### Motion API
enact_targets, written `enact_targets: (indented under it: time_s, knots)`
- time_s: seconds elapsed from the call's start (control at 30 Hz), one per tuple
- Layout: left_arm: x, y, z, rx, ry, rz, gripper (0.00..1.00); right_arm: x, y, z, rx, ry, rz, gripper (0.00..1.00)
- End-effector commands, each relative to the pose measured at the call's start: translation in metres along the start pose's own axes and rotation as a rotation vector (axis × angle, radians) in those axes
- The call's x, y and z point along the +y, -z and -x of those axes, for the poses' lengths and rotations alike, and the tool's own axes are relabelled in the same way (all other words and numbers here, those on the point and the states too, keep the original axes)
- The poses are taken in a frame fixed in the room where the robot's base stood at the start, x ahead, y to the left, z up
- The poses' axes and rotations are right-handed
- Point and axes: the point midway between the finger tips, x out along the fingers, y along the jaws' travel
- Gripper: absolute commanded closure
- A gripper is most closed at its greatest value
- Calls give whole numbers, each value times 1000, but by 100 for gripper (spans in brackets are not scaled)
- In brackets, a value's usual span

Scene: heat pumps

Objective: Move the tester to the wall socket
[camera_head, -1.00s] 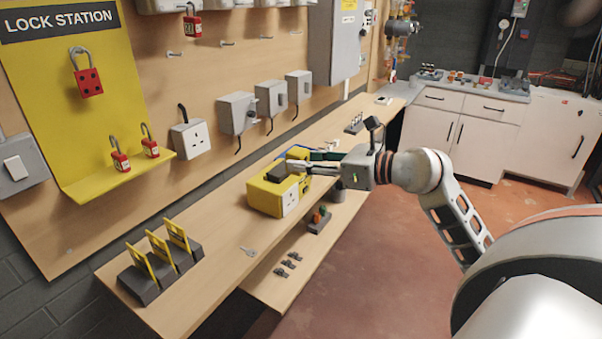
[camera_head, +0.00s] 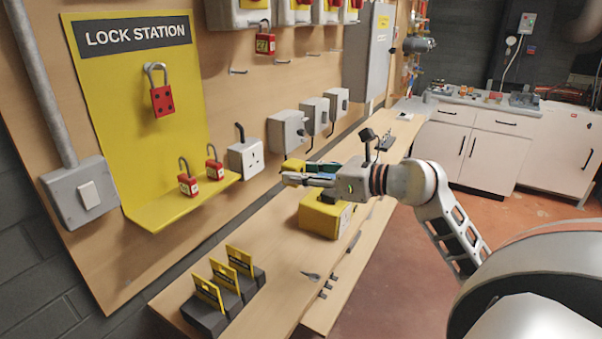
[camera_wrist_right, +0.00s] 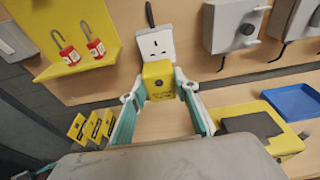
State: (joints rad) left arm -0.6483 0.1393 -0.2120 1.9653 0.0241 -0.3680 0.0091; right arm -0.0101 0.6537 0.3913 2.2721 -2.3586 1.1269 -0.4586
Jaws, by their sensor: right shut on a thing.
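The tester is a small yellow block (camera_wrist_right: 158,82) with a dark round spot, held between the fingers of my right gripper (camera_wrist_right: 159,92). It shows as a yellow patch (camera_head: 293,165) beyond the fingers in the head view. The right gripper (camera_head: 300,175) is shut on it, above the bench. The wall socket (camera_head: 245,158) is a white-faced box on the wooden wall panel, left of the gripper. In the right wrist view the socket (camera_wrist_right: 155,44) lies just above the tester, partly covered by it; I cannot tell the gap. My left gripper is out of view.
A larger yellow box (camera_head: 324,217) stands on the bench below the gripper. Yellow-and-black holders (camera_head: 226,288) stand at the bench's near end. Red padlocks (camera_head: 189,184) rest on the yellow lock station shelf left of the socket. Grey boxes (camera_head: 287,130) line the wall to its right.

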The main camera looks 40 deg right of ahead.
Motion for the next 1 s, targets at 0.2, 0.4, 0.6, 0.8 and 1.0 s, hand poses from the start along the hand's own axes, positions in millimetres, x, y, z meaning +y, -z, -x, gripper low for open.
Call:
enact_targets:
  time_s: [0.2,0.4,0.6,0.8,1.0]
  knots:
    - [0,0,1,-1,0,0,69,0,-1,-2,-1,0,-1,92]
    - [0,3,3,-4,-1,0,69,0,-5,-15,-3,0,-2,92]
    - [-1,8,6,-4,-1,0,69,0,-8,-33,-2,0,-2,92]
    - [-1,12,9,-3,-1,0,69,0,-12,-50,-2,0,0,92]
    - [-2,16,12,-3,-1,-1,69,0,-15,-65,-2,0,-1,92]
